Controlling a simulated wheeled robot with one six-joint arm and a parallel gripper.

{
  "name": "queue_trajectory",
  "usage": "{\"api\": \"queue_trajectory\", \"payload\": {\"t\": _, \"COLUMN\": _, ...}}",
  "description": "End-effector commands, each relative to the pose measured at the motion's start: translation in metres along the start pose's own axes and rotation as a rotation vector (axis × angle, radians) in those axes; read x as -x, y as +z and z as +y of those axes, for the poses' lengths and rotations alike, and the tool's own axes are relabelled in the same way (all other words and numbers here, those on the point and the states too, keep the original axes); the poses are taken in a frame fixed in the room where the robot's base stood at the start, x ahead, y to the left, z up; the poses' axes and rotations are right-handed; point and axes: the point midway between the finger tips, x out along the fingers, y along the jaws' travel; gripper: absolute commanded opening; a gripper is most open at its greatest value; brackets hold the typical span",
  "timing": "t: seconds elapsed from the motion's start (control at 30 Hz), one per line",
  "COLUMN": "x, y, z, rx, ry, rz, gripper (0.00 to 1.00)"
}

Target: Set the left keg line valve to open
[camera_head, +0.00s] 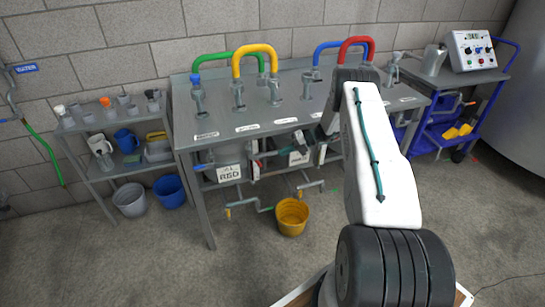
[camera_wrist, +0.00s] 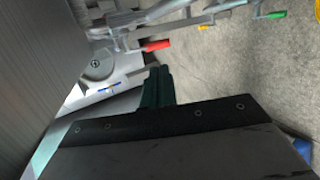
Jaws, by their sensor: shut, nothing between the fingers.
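Under the metal table, a keg with a RED sign (camera_head: 229,174) stands at the left and a second signed keg (camera_head: 298,158) stands right of it. Grey pipework with a blue handle (camera_head: 202,167) and a red handle (camera_head: 257,166) shows at the left keg. Which handle is the left keg line valve, and its setting, I cannot tell. In the wrist view my gripper (camera_wrist: 160,72) is shut and empty, its dark green fingers together. A red handle (camera_wrist: 157,45) on a grey pipe shows just beyond the fingertips, apart from them. In the head view my arm hides the gripper's end.
The metal table (camera_head: 222,122) carries taps and coloured hoses. Low pipes with a yellow bucket (camera_head: 291,216) stand on the floor below. A shelf (camera_head: 98,175) is at left, a blue cart (camera_head: 437,142) at right. The floor in front is clear.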

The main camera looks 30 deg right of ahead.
Motion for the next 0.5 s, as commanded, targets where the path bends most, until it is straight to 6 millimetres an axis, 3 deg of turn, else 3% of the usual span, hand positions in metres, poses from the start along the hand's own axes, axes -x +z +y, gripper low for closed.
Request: {"api": "queue_trajectory", "payload": {"t": 0.5, "x": -0.085, "y": -0.001, "z": 0.001, "rx": -0.003, "ry": 0.004, "rz": 0.002, "gripper": 0.0}}
